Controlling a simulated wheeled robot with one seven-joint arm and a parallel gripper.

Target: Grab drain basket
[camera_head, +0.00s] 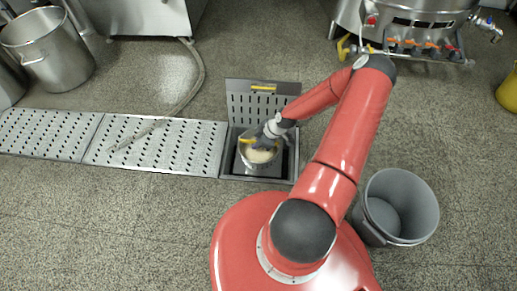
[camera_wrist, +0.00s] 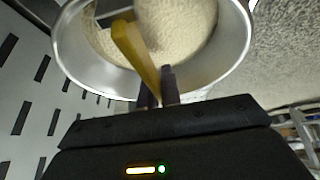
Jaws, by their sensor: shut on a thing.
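The drain basket (camera_head: 262,157) is a round metal basket with pale, grainy contents and a yellow handle (camera_head: 247,141). In the head view it is at the square drain opening in the floor; I cannot tell how far it is raised. In the wrist view the basket (camera_wrist: 241,50) fills the upper middle, with its yellow handle (camera_wrist: 135,55) running down to my fingers. My gripper (camera_wrist: 160,87) is shut on this handle. In the head view my gripper (camera_head: 262,140) is partly hidden by the wrist.
The perforated drain cover (camera_head: 240,105) with a yellow grip stands open behind the opening. Slotted grates (camera_head: 160,142) run left. A grey bucket (camera_head: 400,205) stands at right. A large metal pot (camera_head: 50,50) stands far left.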

